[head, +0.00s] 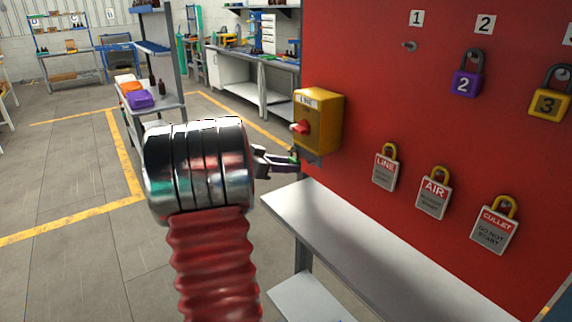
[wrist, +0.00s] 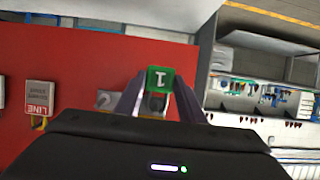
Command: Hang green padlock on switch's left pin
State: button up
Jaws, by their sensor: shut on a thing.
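The green padlock (wrist: 160,78), marked 1, is between the two fingers of my gripper (wrist: 157,98) in the wrist view. My gripper is shut on it. In the head view my gripper (head: 291,163) is at the lower left of the yellow switch box (head: 325,122), which has a red knob and is mounted on the red board. Only a small dark green bit of the padlock shows there, close under the box. The left pin cannot be made out, and I cannot tell whether the shackle touches it.
The red board (head: 400,110) holds a purple padlock (head: 466,74), a black-and-yellow padlock (head: 550,95), and LINE (head: 386,168), AIR (head: 434,194) and CULLET (head: 496,226) tags. An empty peg (head: 409,46) is under label 1. A pale shelf (head: 345,240) runs below the board. Open floor lies left.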

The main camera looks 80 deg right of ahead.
dwell(0.3)
jog(key=o, duration=1.2)
jog(key=shift+w, duration=0.1)
jog(key=v, duration=1.3)
jog(key=shift+w+a+r, duration=0.1)
jog(key=shift+w+a, duration=0.05)
jog(key=shift+a, duration=0.15)
